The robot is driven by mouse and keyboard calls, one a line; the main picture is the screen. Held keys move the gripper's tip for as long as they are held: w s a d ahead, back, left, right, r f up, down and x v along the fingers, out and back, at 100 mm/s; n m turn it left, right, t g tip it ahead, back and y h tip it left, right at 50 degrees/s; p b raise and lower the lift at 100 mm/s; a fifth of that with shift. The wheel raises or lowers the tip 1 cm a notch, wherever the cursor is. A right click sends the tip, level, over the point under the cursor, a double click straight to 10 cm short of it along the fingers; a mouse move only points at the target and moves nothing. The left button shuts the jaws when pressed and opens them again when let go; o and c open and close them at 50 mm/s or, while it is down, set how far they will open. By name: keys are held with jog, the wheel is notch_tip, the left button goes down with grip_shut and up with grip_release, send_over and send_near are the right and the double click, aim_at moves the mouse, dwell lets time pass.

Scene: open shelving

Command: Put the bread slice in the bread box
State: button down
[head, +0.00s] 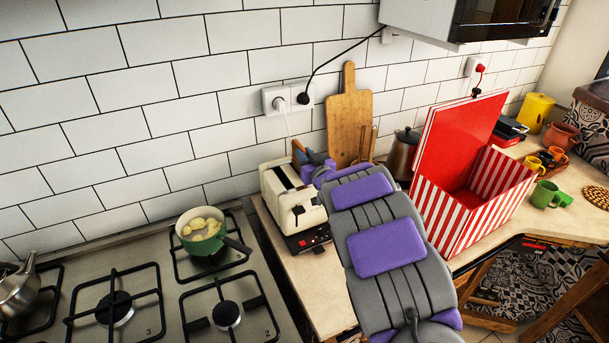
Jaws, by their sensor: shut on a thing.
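My arm reaches up from the bottom, and my gripper (303,158) is beside and over the back of the cream toaster (285,200). The gripper is shut on a small brown piece, which looks like the bread slice (298,147); only a bit of it shows. Whether it is clear of the toaster slots I cannot tell. The bread box (455,218) is red and white striped and stands on the counter to the right of my arm. Its red lid (462,135) is up and its red inside shows. My forearm hides part of the counter between toaster and box.
A wooden cutting board (349,115) leans on the tiled wall behind the gripper. A kettle (403,155) stands left of the box. A stove with a green pot (201,232) is at left. Mugs (545,194) stand right of the box. A microwave (470,22) hangs above.

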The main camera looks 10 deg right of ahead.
jog(key=shift+f+b, duration=0.35)
jog(key=shift+f, duration=2.15)
jog(key=shift+f, duration=0.25)
jog(key=c, duration=1.1)
grip_release()
jog(key=shift+b, duration=0.4)
